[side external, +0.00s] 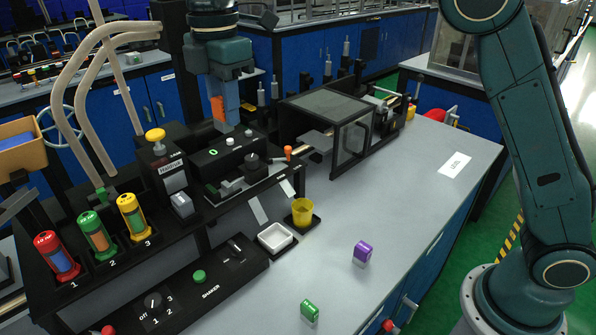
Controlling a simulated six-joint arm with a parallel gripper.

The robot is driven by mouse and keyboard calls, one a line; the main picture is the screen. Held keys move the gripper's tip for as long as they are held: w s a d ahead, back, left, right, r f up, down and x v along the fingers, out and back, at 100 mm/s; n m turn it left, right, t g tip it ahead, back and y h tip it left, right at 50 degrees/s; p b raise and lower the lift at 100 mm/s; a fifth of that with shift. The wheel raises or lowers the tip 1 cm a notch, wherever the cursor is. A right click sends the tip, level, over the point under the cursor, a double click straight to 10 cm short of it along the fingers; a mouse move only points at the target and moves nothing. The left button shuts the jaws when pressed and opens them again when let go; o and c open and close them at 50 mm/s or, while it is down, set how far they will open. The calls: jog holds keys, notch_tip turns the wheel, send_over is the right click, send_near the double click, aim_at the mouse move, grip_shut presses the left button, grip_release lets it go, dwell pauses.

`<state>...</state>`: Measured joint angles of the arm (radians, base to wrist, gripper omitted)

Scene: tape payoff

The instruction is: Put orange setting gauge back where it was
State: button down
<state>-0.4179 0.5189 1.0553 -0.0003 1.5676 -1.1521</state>
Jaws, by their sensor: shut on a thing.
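My gripper (226,118) hangs pointing down at the upper middle left, above the black machine (228,158) with knobs on top. Its blue-grey fingers are shut on the orange setting gauge (217,108), which shows as an orange block at the left side of the fingers. The gauge's lower end is close to the machine's back edge; I cannot tell whether it touches anything. A small orange knob-like part (288,152) stands at the machine's right end.
Red, green and yellow canisters (97,238) stand in numbered slots at left. A yellow cup (302,211) and a white tray (275,236) sit in front of the machine.

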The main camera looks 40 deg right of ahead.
jog(key=s+d+f, duration=0.3)
jog(key=s+f, duration=0.1)
jog(key=s, duration=0.6)
jog(key=s+d+f, duration=0.2)
jog(key=s+f, duration=0.3)
jog(key=s, duration=0.5)
jog(key=shift+s+d+f, duration=0.25)
jog(key=shift+d, duration=0.15)
jog(key=shift+f, duration=0.1)
notch_tip(320, 180, down, 16)
jog(key=shift+f, duration=0.15)
jog(key=shift+f, duration=1.75)
jog(key=shift+f, duration=0.15)
jog(key=c, duration=1.1)
grip_release()
